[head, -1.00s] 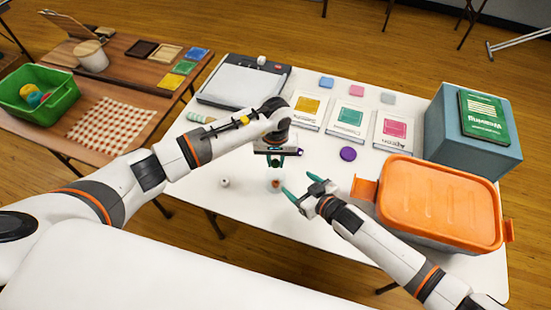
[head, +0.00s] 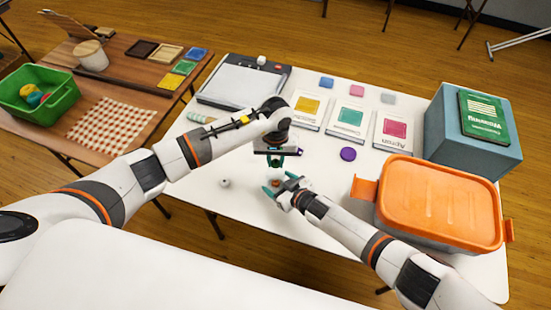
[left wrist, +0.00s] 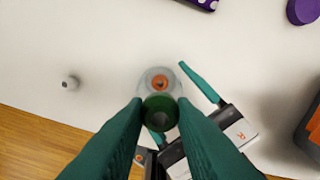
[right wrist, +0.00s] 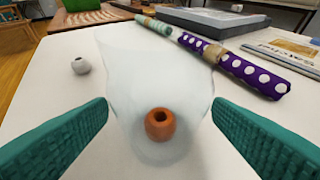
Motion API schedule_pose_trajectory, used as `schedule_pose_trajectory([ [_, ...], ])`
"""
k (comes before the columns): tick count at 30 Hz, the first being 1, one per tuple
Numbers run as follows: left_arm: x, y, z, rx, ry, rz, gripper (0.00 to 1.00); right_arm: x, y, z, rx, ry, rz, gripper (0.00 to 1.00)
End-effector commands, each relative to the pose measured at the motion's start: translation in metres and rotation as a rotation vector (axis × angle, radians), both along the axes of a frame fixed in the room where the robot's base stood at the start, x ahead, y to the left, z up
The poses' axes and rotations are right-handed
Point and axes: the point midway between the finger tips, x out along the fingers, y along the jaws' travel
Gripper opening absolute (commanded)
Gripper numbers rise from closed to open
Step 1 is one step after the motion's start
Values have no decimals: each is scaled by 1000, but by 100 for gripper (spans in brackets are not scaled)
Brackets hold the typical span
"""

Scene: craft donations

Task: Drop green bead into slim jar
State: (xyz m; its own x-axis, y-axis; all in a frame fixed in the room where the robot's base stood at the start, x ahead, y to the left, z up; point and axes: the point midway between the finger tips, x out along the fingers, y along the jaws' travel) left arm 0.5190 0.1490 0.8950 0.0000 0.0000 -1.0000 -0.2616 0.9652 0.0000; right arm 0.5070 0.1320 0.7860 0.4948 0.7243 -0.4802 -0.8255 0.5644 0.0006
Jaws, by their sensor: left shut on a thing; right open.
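My left gripper (head: 275,160) is shut on the green bead (left wrist: 160,112), pointing down above the slim jar. In the left wrist view the clear jar (left wrist: 148,84) shows just beyond the bead, its mouth slightly offset from it. The jar (right wrist: 125,85) fills the middle of the right wrist view, with an orange bead (right wrist: 160,124) at its bottom. My right gripper (head: 280,183) is open, with one finger on each side of the jar; I cannot tell whether they touch it. In the head view the jar is mostly hidden by the grippers.
A white bead (head: 225,183) lies on the white table left of the jar. A purple dotted roll (right wrist: 236,68) lies behind it. A purple disc (head: 348,154) and a crate with an orange lid (head: 440,200) are to the right. The front left tabletop is clear.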

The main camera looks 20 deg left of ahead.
Motion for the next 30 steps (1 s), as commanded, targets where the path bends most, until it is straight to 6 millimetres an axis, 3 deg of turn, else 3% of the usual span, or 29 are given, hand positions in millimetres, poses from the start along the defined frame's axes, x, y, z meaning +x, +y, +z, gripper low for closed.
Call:
schedule_pose_trajectory([
  [17, 0, 0, 0, 0, 0, 0, 2, 6, 8, -5, 1, -1, -1, 74],
  [24, 0, 0, 0, 0, 0, 0, 2, 6, 8, -5, 1, -1, -1, 39],
  [30, 0, 0, -1, 0, 0, 0, 2, 6, 8, -5, 1, -1, -1, 38],
])
